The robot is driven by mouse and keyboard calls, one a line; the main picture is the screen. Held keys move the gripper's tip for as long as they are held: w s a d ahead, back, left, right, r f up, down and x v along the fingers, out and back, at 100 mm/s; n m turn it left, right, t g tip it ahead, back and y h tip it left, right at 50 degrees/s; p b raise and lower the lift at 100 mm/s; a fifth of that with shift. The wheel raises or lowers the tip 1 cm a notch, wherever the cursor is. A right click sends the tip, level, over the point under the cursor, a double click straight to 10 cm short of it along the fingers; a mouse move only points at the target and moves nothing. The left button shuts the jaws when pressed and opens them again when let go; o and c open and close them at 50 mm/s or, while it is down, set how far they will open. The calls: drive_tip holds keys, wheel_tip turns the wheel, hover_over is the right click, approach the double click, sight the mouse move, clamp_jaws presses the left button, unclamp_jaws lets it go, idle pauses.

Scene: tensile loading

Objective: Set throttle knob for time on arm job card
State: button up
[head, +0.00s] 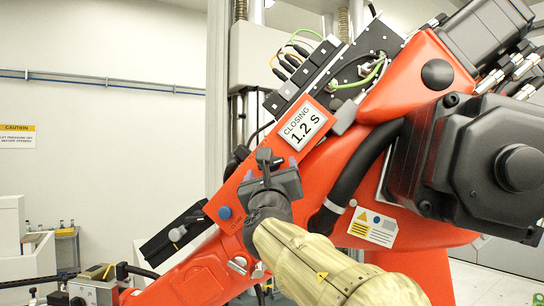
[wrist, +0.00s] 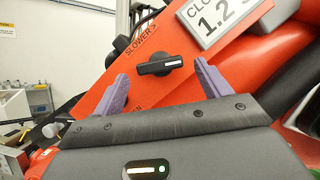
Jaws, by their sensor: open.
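The black throttle knob (wrist: 160,66) sits on an orange panel (wrist: 120,88) in the wrist view, its bar lying nearly level with a pale mark on it. "SLOWER >" is printed above it; lettering below is partly hidden. In the head view the knob (head: 264,156) shows just beyond my gripper (head: 270,169). The white job card (head: 302,125) on the orange arm reads "CLOSING 1.2 S"; it is cut off in the wrist view (wrist: 217,22). My gripper's purple fingers (wrist: 158,62) are open, one on each side of the knob, with visible gaps.
A black valve block with cables (head: 318,75) lies above the card. A thick black hose (head: 358,175) and a large black motor housing (head: 470,160) are to the right. A grey column (head: 217,90) stands behind. The left wall (head: 100,110) side is open.

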sight(271, 167)
drive_tip(key=shift+p+x, duration=0.55)
drive_tip(key=shift+x, duration=1)
drive_tip(key=c, duration=1)
